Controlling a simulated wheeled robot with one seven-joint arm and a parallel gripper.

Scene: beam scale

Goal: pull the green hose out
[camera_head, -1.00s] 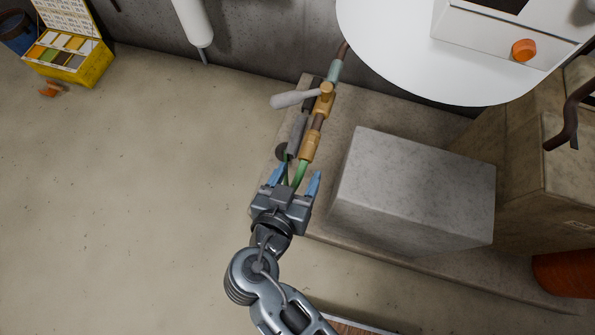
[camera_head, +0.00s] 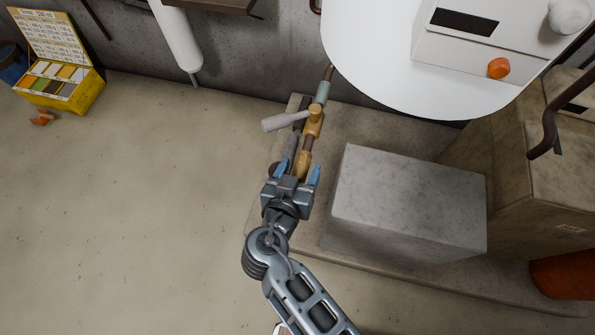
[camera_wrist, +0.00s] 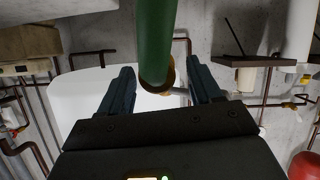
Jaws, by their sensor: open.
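The green hose (camera_wrist: 157,40) runs between the open fingers of my gripper (camera_wrist: 163,95) in the wrist view and ends at a brass fitting (camera_wrist: 158,84). I see no contact between fingers and hose there. In the head view my gripper (camera_head: 298,172) has its blue fingers on either side of the lower end of the brass fitting (camera_head: 303,163). A brass valve (camera_head: 314,122) with a grey lever (camera_head: 283,121) sits on the pipe above the fitting.
A pale stone block (camera_head: 408,205) stands close to the right of my gripper on a low slab (camera_head: 375,133). A white round-edged surface (camera_head: 385,75) is above right. A yellow case (camera_head: 75,95) is far left. The floor (camera_head: 130,200) to the left is mostly clear.

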